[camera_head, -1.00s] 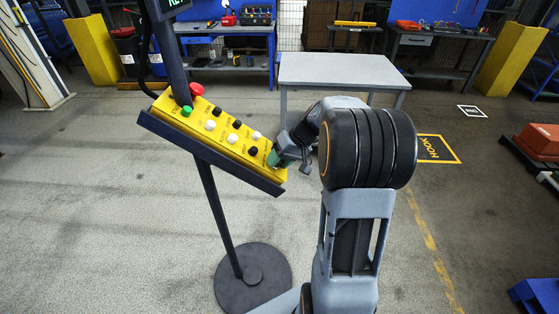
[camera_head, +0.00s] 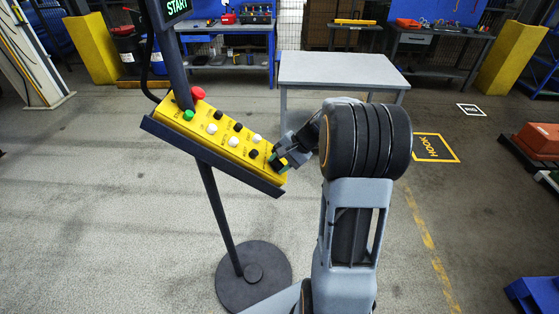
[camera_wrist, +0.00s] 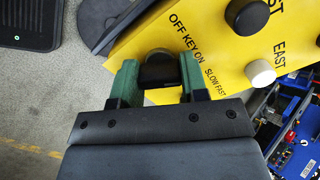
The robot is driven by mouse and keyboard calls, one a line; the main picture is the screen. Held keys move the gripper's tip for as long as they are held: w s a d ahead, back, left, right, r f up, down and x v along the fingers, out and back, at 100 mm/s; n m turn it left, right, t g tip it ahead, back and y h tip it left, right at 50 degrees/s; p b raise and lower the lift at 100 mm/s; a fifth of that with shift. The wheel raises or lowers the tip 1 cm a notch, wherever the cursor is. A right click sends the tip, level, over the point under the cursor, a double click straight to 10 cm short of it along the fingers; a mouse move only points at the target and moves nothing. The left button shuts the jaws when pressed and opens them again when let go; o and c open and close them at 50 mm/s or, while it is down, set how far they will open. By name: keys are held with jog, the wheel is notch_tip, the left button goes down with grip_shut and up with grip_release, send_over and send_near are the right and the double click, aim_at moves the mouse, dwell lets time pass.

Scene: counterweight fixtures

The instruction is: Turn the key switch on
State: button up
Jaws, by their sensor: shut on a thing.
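The yellow control box (camera_head: 205,131) stands tilted on a dark post. The black key switch (camera_wrist: 158,70) is at its right end, beside the label "OFF KEY ON" in the wrist view. My gripper (camera_wrist: 160,78) has its two green fingers on either side of the switch knob, shut on it. It also shows at the box's right end in the head view (camera_head: 278,163), where it mostly hides the switch. I cannot tell the knob's exact angle.
A red button (camera_head: 198,93), a green button (camera_head: 188,115) and several black and white buttons sit on the box. The round base (camera_head: 252,277) stands on the floor. A grey table (camera_head: 340,70) is behind. Open floor lies to the left.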

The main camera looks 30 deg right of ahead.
jog(key=shift+m+p, duration=0.4)
jog(key=shift+m, duration=0.8)
jog(key=shift+f+m, duration=0.1)
jog(key=shift+m, duration=0.2)
jog(key=o, duration=0.9)
jog(key=shift+d, duration=0.1)
jog(key=b+v, duration=0.2)
jog(key=v, duration=1.2)
jog(key=shift+s, duration=0.15)
jog(key=shift+f, duration=0.1)
